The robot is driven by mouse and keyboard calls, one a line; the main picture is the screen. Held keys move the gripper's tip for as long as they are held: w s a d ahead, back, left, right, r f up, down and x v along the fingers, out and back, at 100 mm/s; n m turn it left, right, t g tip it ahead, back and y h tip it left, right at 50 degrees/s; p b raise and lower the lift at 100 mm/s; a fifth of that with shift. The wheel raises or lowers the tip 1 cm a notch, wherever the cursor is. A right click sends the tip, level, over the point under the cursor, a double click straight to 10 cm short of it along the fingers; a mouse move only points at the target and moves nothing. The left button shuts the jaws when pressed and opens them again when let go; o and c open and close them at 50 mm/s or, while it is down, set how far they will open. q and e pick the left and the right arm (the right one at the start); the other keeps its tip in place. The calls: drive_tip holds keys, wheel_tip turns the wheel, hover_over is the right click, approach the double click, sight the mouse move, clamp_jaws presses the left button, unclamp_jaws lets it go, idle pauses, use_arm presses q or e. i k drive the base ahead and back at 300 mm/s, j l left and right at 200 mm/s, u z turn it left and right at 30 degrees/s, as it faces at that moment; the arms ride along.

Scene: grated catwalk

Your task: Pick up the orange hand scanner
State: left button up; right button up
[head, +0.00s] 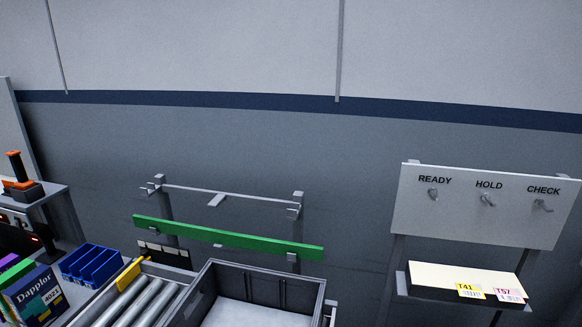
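An orange and black device (17,170), which looks like the orange hand scanner, stands upright at the far left edge. It has an orange top, a dark stem and orange parts low down by a dark base. It is on a grey stand (52,192). It is small here, so I cannot tell the scanner from any holder under it. Neither of my grippers is in view.
Below are a blue divided bin (91,262), a Dapplor box (37,297), a roller conveyor (128,307) with a yellow bar, and a grey crate (262,277). A green rail (226,239) crosses behind. A READY/HOLD/CHECK hook board (487,207) stands right above a tagged shelf.

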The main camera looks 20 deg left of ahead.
sight(23, 184)
drive_tip(key=k+j, duration=0.1)
drive_tip(key=j, duration=0.85)
drive_tip(key=k+j, duration=0.15)
drive_tip(key=j, duration=0.75)
drive_tip(key=k+j+z, duration=0.1)
drive_tip(key=j, duration=0.4)
drive_tip(key=k+j, duration=0.15)
drive_tip(key=j, duration=0.3)
